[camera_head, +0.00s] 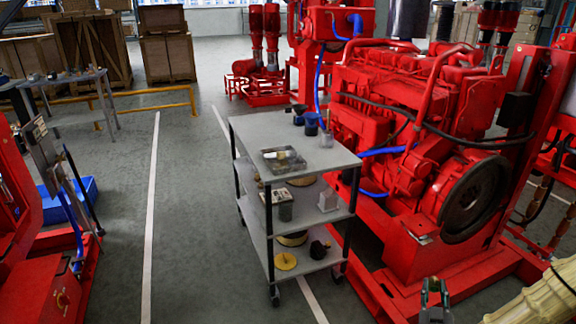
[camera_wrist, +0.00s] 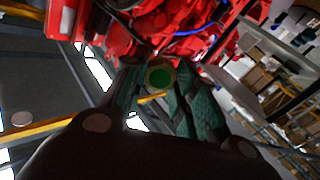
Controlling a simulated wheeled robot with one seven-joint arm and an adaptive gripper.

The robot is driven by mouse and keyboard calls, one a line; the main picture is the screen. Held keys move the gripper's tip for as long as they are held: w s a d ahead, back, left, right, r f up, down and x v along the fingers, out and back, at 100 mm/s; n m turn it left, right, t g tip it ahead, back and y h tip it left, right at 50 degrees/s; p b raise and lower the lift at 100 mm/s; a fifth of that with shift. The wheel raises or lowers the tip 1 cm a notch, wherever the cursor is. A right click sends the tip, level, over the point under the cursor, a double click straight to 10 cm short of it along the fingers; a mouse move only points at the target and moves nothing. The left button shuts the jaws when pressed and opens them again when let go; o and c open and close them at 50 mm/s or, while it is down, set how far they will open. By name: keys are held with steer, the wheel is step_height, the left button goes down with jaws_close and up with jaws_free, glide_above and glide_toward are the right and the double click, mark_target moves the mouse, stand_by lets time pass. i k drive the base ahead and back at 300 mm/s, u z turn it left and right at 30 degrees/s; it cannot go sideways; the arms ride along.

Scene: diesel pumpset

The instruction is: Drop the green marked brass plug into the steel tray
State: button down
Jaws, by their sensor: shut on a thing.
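The brass plug with a green round mark (camera_wrist: 160,77) sits between the fingertips of my gripper (camera_wrist: 158,85) in the wrist view. My gripper is shut on it. In the head view my gripper (camera_head: 434,290) is at the bottom right, in front of the red engine, and the plug is too small there to make out clearly. The steel tray (camera_head: 284,172) lies on the cart's top shelf, to the left of and beyond my gripper. Small items seem to lie in it, too small to name.
The grey cart (camera_head: 330,166) has three shelves, with dark and blue items (camera_head: 311,124) at its far right corner. The red engine (camera_head: 420,130) stands right of the cart. Red machinery (camera_head: 40,280) is at far left. Open floor (camera_head: 190,220) lies left of the cart.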

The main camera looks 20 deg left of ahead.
mark_target(293, 161)
steer(key=u, duration=0.3)
steer(key=i, duration=0.95)
steer(key=u, duration=0.5)
